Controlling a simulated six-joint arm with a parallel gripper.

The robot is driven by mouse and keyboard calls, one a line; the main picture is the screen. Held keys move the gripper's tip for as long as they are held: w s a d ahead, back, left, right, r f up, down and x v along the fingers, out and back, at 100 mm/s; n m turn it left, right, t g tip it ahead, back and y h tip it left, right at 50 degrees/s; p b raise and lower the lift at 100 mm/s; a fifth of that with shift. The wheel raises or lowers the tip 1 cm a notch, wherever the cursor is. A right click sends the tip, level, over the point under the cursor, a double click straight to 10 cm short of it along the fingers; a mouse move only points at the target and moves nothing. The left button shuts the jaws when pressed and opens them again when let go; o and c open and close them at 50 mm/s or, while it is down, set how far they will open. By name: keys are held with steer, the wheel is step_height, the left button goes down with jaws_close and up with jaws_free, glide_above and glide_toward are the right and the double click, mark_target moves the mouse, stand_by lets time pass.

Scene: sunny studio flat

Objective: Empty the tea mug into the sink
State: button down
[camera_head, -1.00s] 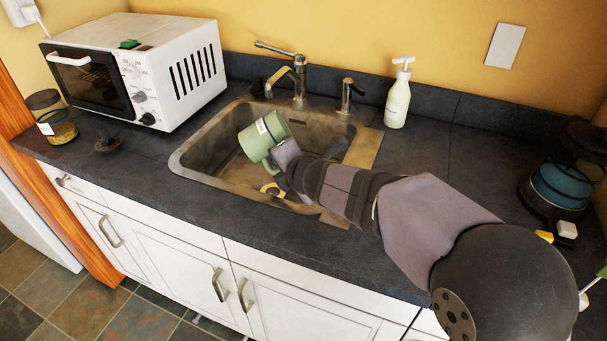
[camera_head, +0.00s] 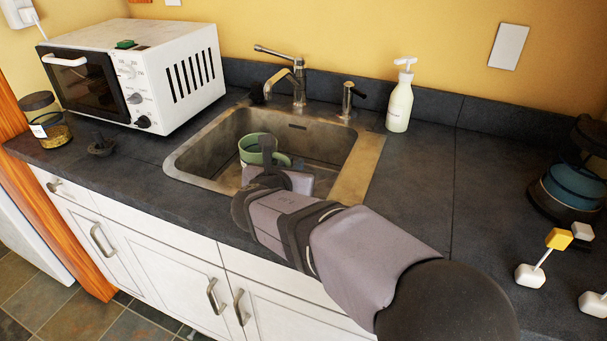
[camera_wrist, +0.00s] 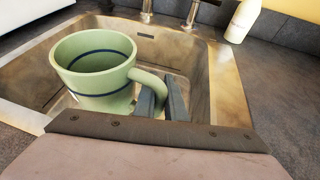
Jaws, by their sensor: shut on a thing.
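The green mug (camera_head: 262,147) is in or just above the sink basin, partly hidden behind my gripper. In the wrist view the mug (camera_wrist: 95,75) looks close to upright, with a dark stripe inside and outside. No liquid shows in the part of its inside that I see. My gripper (camera_wrist: 163,98) is shut on the mug's handle; in the head view my gripper (camera_head: 285,165) is over the near side of the basin. The metal sink (camera_head: 215,140) is set into the dark counter. I cannot tell whether the mug touches the sink floor.
The faucet (camera_head: 298,85) stands behind the sink. A soap bottle (camera_head: 399,103) is to its right. A white microwave (camera_head: 180,65) and a jar (camera_head: 45,122) stand to the left. A blue-bodied appliance (camera_head: 572,188) is at the right.

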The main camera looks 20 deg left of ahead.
steer(key=shift+r, duration=0.2)
steer(key=shift+s+a+r+p, duration=0.35)
steer(key=shift+a+r+p, duration=0.25)
steer(key=shift+p, duration=0.3)
steer(key=shift+s+a+r+p, duration=0.7)
steer(key=shift+a+r+p, duration=0.2)
steer(key=shift+p, duration=0.3)
steer(key=shift+s+a+r+p, duration=0.7)
steer(key=shift+a+r+p, duration=0.2)
steer(key=shift+p, duration=0.3)
